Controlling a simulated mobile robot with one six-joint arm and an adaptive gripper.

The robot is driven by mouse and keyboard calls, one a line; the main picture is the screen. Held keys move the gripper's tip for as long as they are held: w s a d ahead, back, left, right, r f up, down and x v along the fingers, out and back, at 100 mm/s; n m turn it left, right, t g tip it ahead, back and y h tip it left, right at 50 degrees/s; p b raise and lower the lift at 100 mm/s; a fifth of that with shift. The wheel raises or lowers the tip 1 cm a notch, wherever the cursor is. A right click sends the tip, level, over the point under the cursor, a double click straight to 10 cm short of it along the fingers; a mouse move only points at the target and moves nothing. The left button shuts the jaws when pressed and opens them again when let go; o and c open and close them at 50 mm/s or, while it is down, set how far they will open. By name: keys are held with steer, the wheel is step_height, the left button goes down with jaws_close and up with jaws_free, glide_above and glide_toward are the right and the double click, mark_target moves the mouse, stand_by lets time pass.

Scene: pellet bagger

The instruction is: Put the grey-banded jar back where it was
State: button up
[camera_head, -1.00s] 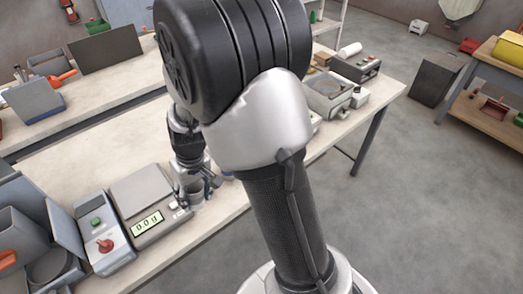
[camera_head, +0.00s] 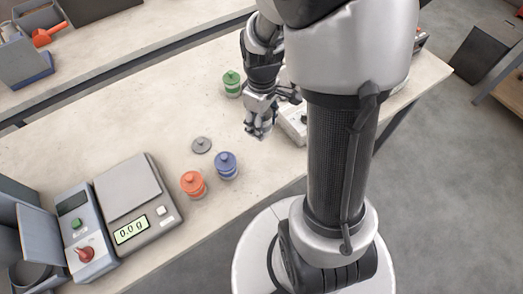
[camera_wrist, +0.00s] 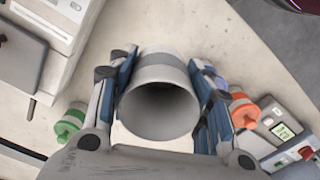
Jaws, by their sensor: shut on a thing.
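The grey-banded jar (camera_wrist: 160,112) is between my gripper's fingers in the wrist view, its open mouth facing the camera. A grey band runs around its far part. In the head view my gripper (camera_head: 262,130) is over the table, right of the jars and near the green-lidded jar (camera_head: 232,83). The jar it holds cannot be made out there, and whether its base touches the table cannot be told. A loose grey lid (camera_head: 201,145) with a knob lies on the table, behind the orange-lidded jar (camera_head: 193,184) and blue-lidded jar (camera_head: 227,165).
A scale (camera_head: 137,200) reading 0.0 g stands at the left, beside a control box (camera_head: 85,230) with a green button and red knob. A pale device (camera_head: 293,122) is just right of my gripper. Bare tabletop lies between the scale and the green-lidded jar.

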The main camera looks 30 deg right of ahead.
mark_target(262, 155)
step_height(262, 155, down, 14)
steer(key=b, duration=0.4)
steer(key=shift+w+f, duration=0.1)
steer(key=shift+f, duration=0.15)
steer(key=shift+f+b, duration=0.25)
steer(key=shift+b, duration=0.05)
steer(key=o, duration=1.4)
steer(key=shift+c, duration=0.2)
steer(key=shift+r, duration=0.15)
